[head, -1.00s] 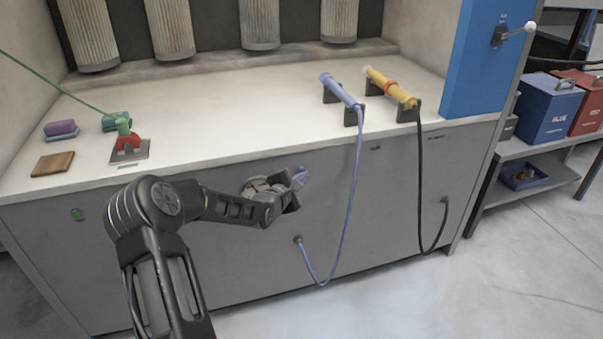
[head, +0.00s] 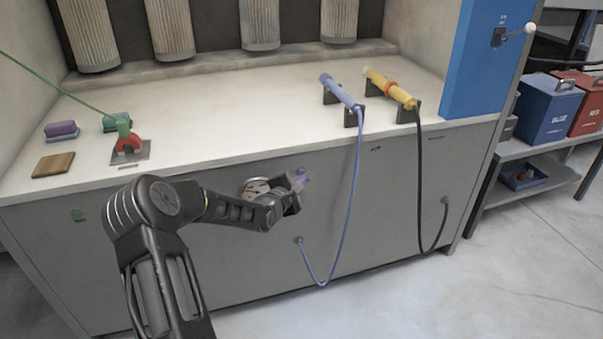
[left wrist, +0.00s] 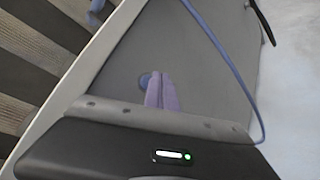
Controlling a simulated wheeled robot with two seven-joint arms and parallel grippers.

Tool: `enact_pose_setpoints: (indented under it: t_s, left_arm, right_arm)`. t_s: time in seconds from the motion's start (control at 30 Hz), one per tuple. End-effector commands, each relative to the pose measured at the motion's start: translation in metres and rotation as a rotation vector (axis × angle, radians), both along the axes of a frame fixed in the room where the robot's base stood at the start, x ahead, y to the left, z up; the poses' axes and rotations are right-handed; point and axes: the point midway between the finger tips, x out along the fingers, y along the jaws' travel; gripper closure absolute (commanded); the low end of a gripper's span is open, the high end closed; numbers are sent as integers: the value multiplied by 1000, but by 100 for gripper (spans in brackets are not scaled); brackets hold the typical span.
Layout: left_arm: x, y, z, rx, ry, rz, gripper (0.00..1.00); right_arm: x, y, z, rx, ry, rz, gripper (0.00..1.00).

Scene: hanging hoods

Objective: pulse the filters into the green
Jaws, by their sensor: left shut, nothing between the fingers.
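Several pleated grey filters (head: 172,28) hang in a row at the back of the hood. A round dial (head: 256,187) sits on the grey cabinet front, partly hidden behind my left arm; its needle is too small to read. My left gripper (head: 301,180) is in front of the cabinet panel, just right of the dial. Its lilac fingers (left wrist: 161,92) are shut together and empty. In the left wrist view a round blue button (left wrist: 144,80) shows on the panel beside the fingertips, partly covered by them; I cannot tell whether they touch it. My right gripper is out of view.
A blue wand (head: 341,92) and a yellow wand (head: 391,88) rest on black stands, their hoses hanging down the front. A red and green fitting (head: 128,143), sponges (head: 62,129) and a wooden block (head: 53,164) are at left. The middle counter is clear.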

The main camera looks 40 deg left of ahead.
Motion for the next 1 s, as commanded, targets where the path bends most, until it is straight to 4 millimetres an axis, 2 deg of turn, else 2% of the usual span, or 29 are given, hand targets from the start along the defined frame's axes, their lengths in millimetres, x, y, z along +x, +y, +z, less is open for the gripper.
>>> enact_pose_setpoints:
  t_s: [0.47, 1.0]
  left_arm:
    - [-3, -4, 0, 1, 1, -1, 100]
    - [-28, -42, 1, 1, 0, -1, 100]
  right_arm:
    - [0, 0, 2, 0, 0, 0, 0]
    - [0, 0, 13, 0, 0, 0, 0]
